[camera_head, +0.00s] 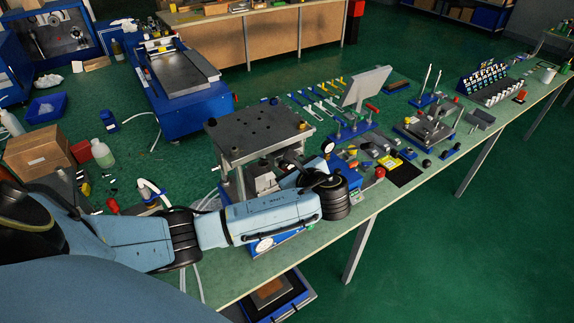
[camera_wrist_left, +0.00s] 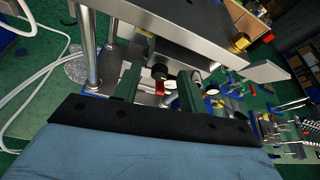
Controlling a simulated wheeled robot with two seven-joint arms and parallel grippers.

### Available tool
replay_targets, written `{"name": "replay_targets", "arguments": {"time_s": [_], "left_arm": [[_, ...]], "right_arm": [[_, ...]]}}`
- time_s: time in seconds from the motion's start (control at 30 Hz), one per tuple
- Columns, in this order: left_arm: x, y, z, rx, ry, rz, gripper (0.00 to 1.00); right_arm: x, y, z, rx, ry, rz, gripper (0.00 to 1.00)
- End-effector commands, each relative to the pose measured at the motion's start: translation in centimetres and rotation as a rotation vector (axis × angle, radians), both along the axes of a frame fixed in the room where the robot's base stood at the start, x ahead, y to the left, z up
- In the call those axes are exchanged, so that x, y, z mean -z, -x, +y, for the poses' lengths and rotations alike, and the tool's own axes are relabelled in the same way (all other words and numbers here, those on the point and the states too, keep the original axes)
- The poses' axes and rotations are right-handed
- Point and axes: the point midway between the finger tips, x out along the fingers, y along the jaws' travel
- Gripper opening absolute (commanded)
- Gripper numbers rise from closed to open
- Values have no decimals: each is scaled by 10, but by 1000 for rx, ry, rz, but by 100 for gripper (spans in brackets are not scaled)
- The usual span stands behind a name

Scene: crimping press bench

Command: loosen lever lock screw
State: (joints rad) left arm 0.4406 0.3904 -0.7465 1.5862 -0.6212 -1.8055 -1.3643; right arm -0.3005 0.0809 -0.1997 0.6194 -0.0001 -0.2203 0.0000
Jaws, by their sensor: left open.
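The press with its thick steel top plate (camera_head: 258,128) on posts stands at the bench edge. My left arm reaches across in front of it in the head view, and the wrist hides part of the press's lower front. In the left wrist view my left gripper (camera_wrist_left: 158,84) is open, its two green fingers pointing in under the plate. A small black knob (camera_wrist_left: 160,71) shows between the fingers, with a red piece (camera_wrist_left: 160,89) just below it. I cannot tell whether the knob is the lever lock screw. No contact with it is visible. My right gripper is not in view.
A polished press post (camera_wrist_left: 88,48) stands left of the fingers. Right of the press are a tilted white panel (camera_head: 367,88), several hand tools, a black-and-yellow mat (camera_head: 401,171) and a second fixture (camera_head: 426,130). A cardboard box (camera_head: 38,152) stands at the left.

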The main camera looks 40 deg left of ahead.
Motion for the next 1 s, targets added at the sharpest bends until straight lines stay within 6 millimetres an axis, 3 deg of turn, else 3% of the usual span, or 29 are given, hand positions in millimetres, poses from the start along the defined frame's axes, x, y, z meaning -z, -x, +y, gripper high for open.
{"name": "replay_targets", "arguments": {"time_s": [0.3, 0.63, 1.0], "left_arm": [[1, -1, 3, -1, 0, 0, 41], [1, -1, 3, -1, 0, 0, 0], [2, 0, 3, 0, 22, -50, 0]], "right_arm": [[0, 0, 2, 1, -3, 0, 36], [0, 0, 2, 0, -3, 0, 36], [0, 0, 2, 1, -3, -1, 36]]}}
